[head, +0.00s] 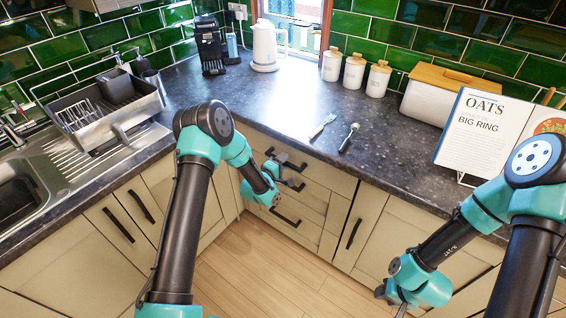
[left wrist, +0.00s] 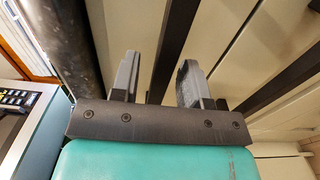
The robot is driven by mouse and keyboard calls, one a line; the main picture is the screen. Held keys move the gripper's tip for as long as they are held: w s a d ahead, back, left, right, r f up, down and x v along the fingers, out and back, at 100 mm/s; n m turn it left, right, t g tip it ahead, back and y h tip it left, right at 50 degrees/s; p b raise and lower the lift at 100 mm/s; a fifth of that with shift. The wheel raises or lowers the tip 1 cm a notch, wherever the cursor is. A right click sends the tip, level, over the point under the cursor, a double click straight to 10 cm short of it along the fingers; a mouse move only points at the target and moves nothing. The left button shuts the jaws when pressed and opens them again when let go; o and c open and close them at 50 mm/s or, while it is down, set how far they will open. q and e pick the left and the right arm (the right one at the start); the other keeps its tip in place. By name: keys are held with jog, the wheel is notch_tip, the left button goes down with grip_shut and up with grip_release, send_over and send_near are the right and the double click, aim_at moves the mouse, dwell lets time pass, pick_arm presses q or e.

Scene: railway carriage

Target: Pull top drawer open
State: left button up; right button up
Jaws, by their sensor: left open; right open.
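The top drawer (head: 325,178) is in the cream cabinet under the worktop, right of the corner, and looks closed. Its dark bar handle (head: 294,164) is partly behind my left gripper (head: 276,163), which is at the drawer fronts. In the left wrist view my left gripper (left wrist: 158,78) is open, with two grey fingers apart. A dark handle bar (left wrist: 172,42) runs between them; I cannot tell whether either finger touches it. My right gripper (head: 384,292) is low at the right, in front of the cabinet doors and away from the drawers.
Lower drawers have a second handle (head: 292,184) and a third handle (head: 285,216) close below. The dark worktop (head: 270,105) overhangs the drawers and carries a brush (head: 322,126) and a spoon-like utensil (head: 349,137). The wooden floor (head: 265,270) in front is clear.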

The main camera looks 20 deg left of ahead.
pick_arm(q)
jog(key=shift+c, duration=0.3)
grip_shut()
dwell(0.4)
